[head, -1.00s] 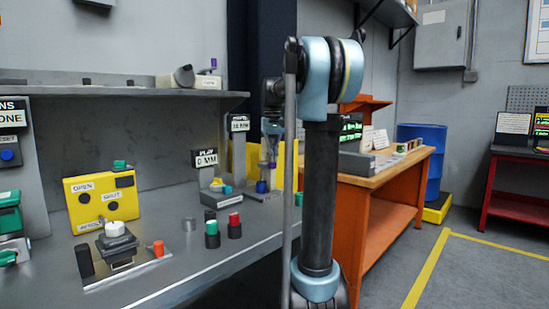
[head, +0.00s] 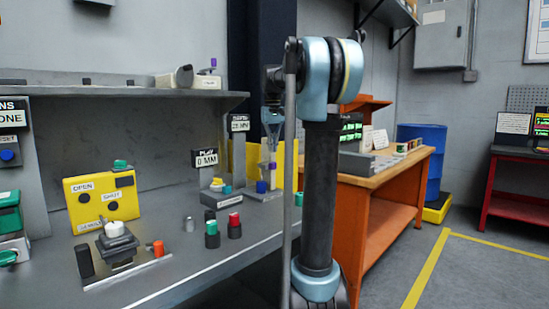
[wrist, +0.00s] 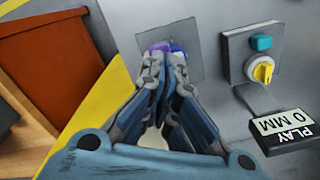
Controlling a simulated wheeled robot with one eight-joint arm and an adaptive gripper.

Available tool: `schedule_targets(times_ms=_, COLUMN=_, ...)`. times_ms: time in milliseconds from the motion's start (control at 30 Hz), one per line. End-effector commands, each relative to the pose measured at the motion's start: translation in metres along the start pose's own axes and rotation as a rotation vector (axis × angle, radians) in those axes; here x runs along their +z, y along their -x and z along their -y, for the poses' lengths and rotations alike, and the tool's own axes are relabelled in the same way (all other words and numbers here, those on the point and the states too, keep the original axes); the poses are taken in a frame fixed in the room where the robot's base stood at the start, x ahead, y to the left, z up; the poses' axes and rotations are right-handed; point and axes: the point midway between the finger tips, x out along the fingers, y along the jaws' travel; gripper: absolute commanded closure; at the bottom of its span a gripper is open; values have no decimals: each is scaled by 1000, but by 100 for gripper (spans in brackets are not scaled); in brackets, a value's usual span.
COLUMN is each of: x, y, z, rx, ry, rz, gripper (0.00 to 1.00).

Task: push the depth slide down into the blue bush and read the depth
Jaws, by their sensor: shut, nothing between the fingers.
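In the wrist view my gripper (wrist: 160,85) is shut and empty, with its fingertips at a blue piece (wrist: 178,47), likely the bush, and a purple piece (wrist: 159,46) beside it. The fingers cover most of both, so I cannot tell whether they touch. In the head view the blue-purple bush (head: 261,187) stands at the bench's far right end. My gripper (head: 272,160) is just above and right of it, partly behind my arm. The depth slide cannot be told apart clearly. The depth display (head: 239,123) appears to read 25 MM, but is blurred.
A PLAY display (head: 206,158) reads 0 MM, near a yellow knob (wrist: 263,70) on a grey box. Green (head: 212,234) and red-topped (head: 235,225) pieces stand nearer on the bench. A yellow box (head: 101,199) is at left. An orange bench (head: 385,177) stands behind my arm.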

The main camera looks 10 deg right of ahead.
Motion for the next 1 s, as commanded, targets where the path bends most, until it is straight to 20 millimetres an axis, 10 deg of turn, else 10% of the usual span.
schedule_targets(times_ms=1000, x=0, y=45, z=0, rx=0, ry=0, rz=0, gripper=100)
